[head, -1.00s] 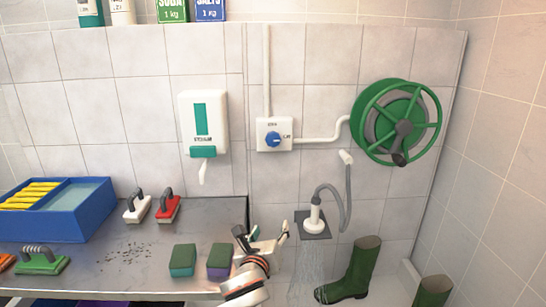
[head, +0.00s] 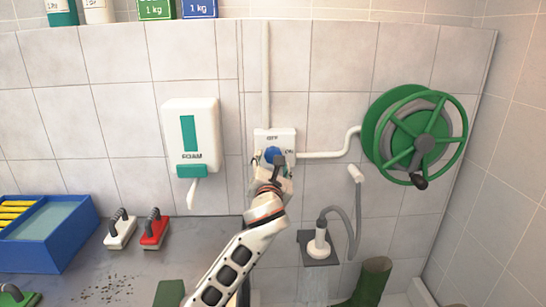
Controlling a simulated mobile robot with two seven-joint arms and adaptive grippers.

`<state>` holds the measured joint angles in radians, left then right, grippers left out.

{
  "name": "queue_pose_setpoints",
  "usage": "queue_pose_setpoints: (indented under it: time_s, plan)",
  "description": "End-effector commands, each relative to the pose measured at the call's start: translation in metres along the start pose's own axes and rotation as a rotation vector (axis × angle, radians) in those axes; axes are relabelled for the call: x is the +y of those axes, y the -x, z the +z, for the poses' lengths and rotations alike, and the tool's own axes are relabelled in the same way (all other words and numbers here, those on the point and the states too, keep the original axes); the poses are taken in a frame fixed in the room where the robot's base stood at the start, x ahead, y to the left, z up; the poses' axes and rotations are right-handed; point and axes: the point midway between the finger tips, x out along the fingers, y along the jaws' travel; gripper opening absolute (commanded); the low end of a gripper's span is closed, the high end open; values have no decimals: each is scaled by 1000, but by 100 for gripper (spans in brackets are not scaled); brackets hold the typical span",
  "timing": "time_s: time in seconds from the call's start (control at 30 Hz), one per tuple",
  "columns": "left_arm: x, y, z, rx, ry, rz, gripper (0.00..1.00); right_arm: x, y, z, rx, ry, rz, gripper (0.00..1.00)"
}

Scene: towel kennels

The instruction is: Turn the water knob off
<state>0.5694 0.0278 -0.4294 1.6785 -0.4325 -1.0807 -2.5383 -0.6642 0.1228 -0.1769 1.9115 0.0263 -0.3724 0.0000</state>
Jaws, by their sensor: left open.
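The water knob (head: 270,153) is a blue dial on a white wall box (head: 287,137) with dark lettering; the words above and to its right look like OFF and ON. My left gripper (head: 272,160) is up at the box, open, with its fingers around or just in front of the knob. The gripper and wrist hide the lower part of the box, and I cannot tell whether the fingers touch the knob. My right gripper is not in view.
A white foam dispenser (head: 190,141) hangs left of the box. A green hose reel (head: 414,135) is on the right, with a shower head (head: 318,243) below. The steel counter (head: 125,262) holds brushes and a blue tub (head: 45,240).

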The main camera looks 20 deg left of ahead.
Motion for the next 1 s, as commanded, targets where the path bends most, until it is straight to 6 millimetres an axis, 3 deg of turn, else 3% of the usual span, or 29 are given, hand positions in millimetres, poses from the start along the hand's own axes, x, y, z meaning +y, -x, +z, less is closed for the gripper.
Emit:
queue_pose_setpoints:
  time_s: [0.1, 0.3, 0.63, 0.67, 0.8, 1.0]
  plan:
    - [0, -18, 0, 1, 1, 1, 53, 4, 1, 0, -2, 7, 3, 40]
    - [0, -35, 0, 1, 1, 0, 53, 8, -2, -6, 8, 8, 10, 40]
    - [0, -39, 0, 0, 2, -1, 53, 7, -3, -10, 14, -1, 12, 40]
    - [0, -39, 0, 0, 2, -1, 50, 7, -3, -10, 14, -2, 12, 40]
    - [0, -39, 0, 0, 2, -1, 15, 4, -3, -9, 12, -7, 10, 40]
    - [0, -39, -1, 0, 4, -1, 15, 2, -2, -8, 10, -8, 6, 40]
